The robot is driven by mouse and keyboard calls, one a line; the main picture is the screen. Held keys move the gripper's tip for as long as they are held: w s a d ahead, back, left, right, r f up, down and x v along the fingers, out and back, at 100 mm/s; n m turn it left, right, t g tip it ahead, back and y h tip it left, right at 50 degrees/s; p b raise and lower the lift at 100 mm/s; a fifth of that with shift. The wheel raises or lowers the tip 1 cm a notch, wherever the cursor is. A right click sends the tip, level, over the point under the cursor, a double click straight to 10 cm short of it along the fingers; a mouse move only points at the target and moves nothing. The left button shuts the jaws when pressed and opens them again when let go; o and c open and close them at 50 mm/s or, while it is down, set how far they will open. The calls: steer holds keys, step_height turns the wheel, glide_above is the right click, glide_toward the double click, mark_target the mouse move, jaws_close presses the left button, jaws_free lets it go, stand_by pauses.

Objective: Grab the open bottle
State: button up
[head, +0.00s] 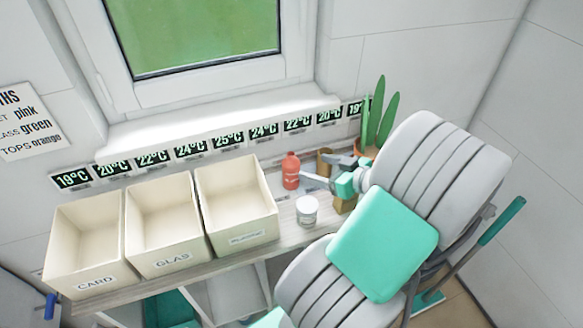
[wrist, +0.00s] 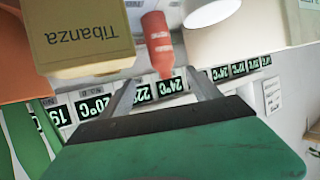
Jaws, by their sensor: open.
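A red bottle (head: 290,171) stands upright on the shelf, right of the cream bins. In the wrist view, which is upside down, the red bottle (wrist: 158,42) appears in line with the gap between my fingers, beyond the tips. Its narrow neck shows there, but I cannot tell for sure whether it has a cap. My gripper (head: 318,171) is open and empty, just right of the bottle and apart from it. Its two grey fingers (wrist: 160,80) also show in the wrist view.
A white jar (head: 307,211) stands in front of the bottle. A tan box (head: 345,204) marked Tibanza (wrist: 82,38), a brown cup (head: 324,160) and a potted plant (head: 386,122) crowd the right. Cream bins (head: 235,201) stand left. A temperature strip (head: 228,139) runs along the wall behind.

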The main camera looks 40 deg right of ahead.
mark_target(295, 163)
steer(key=shift+n, duration=0.3)
steer(key=p+x, duration=0.1)
steer(key=x, duration=0.4)
steer(key=p+x, duration=0.1)
steer(key=x, duration=0.2)
steer(key=shift+a+p, duration=0.3)
steer(key=shift+a, duration=0.05)
steer(key=shift+s, duration=0.1)
steer(key=shift+c, duration=0.3)
jaws_close()
